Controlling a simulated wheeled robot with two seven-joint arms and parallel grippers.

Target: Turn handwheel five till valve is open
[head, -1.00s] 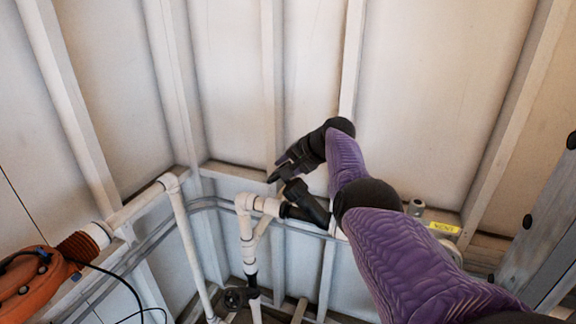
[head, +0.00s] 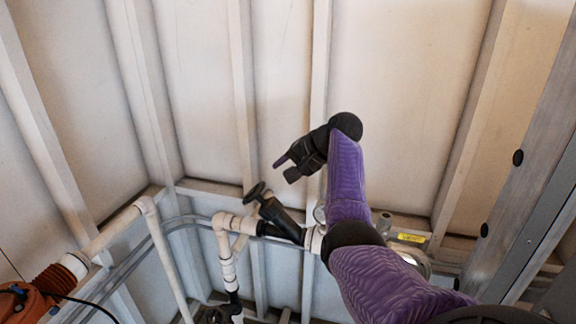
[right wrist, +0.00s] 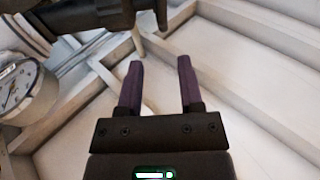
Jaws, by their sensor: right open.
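A black valve (head: 282,219) with a small round handwheel (head: 257,191) sits on the white pipe in the head view. I cannot read a number on it. My right gripper (head: 284,169) is open and empty, just above and to the right of this handwheel, apart from it in the picture. In the right wrist view its two purple fingers (right wrist: 160,78) are spread, with only wall and framing between them. A dark fitting (right wrist: 95,14), perhaps the valve, crosses the upper left there. My left gripper is out of view.
A second dark handwheel (head: 212,315) is low at the bottom edge. A round gauge (right wrist: 20,88) is at the left of the right wrist view. An orange device (head: 28,302) with a hose is at lower left. A yellow label (head: 411,238) is right of my arm.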

